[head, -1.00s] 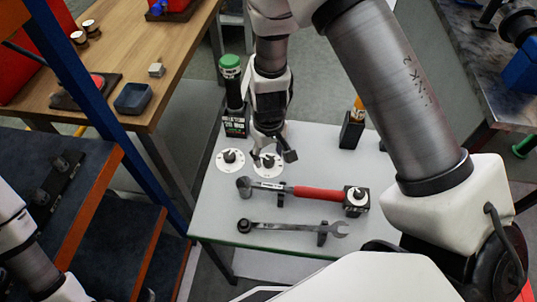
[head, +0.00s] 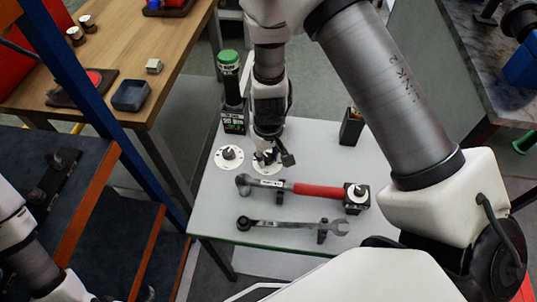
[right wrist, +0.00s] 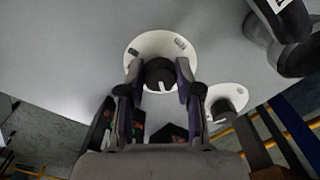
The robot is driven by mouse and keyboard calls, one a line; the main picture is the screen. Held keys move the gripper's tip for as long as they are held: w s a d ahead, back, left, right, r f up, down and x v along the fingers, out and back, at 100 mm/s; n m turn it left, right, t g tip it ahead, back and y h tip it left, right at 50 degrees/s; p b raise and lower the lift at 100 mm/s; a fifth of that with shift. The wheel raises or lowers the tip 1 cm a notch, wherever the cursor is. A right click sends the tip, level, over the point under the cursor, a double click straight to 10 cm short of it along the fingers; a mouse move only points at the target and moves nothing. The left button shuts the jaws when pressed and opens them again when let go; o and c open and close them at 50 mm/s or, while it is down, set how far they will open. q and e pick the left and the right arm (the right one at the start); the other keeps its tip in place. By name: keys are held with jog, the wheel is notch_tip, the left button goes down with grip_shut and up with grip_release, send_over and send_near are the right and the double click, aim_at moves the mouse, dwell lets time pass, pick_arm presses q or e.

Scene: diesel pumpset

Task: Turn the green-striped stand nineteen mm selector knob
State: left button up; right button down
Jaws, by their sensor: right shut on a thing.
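Two black knobs on round white dials sit on the white table (head: 210,205). The left dial (head: 221,163) is clear; its knob (head: 229,153) stands free. My right gripper (head: 267,154) reaches down onto the right dial (head: 258,168) and mostly hides its knob. In the right wrist view, the fingers of my right gripper (right wrist: 158,84) are closed on the sides of this black knob (right wrist: 159,70), which has a white pointer mark. Its white dial (right wrist: 160,42) shows around it. The other dial (right wrist: 238,93) is beside a finger. My left arm (head: 30,260) shows at lower left; its fingers are unclear.
A green-capped black stand (head: 231,90) with a labelled box rises just behind the dials. A red-handled torque wrench (head: 315,190) and an open-end spanner (head: 285,227) lie in front. A black holder (head: 351,130) stands at the back right.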

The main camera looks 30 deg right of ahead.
aim_at(268, 157)
jog(key=m+p, duration=0.1)
jog(key=m, duration=0.2)
jog(key=shift+m, duration=0.3)
jog(key=shift+a+m+p, duration=0.1)
jog(key=shift+m+p, duration=0.55)
jog(key=shift+m, duration=0.75)
jog(key=c, duration=1.1)
grip_release()
jog(key=o, duration=0.3)
jog(key=shift+w+f, duration=0.1)
jog(key=shift+w, duration=0.05)
notch_tip(268, 157, up, 12)
